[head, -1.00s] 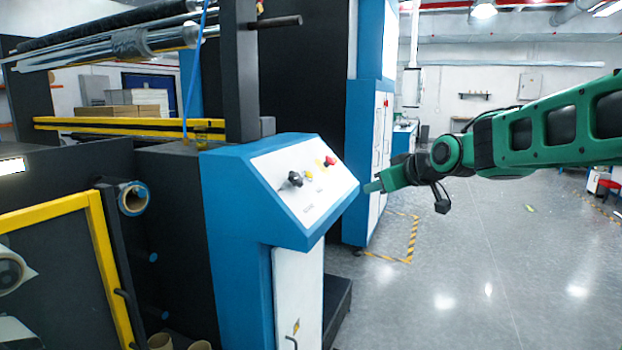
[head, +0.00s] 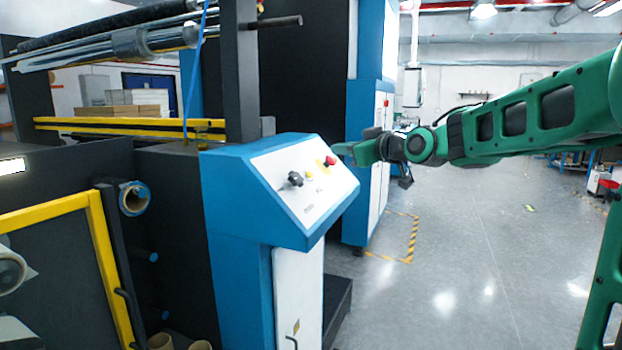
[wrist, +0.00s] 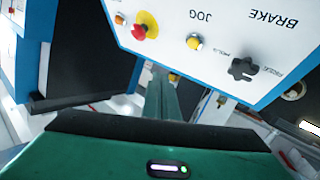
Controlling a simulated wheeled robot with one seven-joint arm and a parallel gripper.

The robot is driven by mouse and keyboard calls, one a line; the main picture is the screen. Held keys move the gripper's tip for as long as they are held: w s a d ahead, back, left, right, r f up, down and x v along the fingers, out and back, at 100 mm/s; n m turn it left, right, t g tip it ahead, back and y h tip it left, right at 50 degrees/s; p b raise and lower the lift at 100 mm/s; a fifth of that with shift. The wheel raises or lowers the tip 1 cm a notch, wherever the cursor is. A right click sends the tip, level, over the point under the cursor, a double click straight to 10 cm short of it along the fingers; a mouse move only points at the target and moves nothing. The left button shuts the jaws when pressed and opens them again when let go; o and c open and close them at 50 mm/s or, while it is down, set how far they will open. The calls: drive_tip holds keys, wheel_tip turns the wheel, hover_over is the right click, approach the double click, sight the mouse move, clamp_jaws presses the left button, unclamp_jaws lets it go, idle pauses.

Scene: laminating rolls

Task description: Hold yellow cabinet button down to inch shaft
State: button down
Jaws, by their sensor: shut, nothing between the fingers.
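The yellow button (head: 309,175) sits on the white sloped panel (head: 318,195) of the blue cabinet, between a black knob (head: 295,179) and a red mushroom button (head: 330,160). In the wrist view the panel appears upside down, and the yellow button (wrist: 195,42) is beside the word JOG. My gripper (head: 341,148) is shut and empty, just off the panel's upper right edge in the head view. Its fingers also show in the wrist view (wrist: 161,95), below the panel. They appear apart from the yellow button.
The red mushroom button on its yellow disc (wrist: 145,25) and the black knob (wrist: 242,69) flank the yellow button. A dark upright post (head: 240,75) rises behind the cabinet. A second blue and white cabinet (head: 368,190) stands behind my gripper. The floor to the right is open.

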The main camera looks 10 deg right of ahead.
sight(309, 175)
drive_tip(key=shift+w+a+f, duration=0.5)
drive_tip(key=shift+a+f, duration=0.25)
drive_tip(key=shift+f, duration=0.15)
drive_tip(key=shift+w+a+f, duration=0.55)
drive_tip(key=shift+a+f, duration=0.15)
drive_tip(key=shift+f, duration=0.2)
drive_tip(key=shift+w+a+f, duration=0.5)
drive_tip(key=shift+a+f, duration=0.25)
drive_tip(key=shift+f, duration=0.15)
drive_tip(key=shift+w+a+f, duration=0.1)
drive_tip(key=shift+w+a+f, duration=0.1)
drive_tip(key=shift+f, duration=0.05)
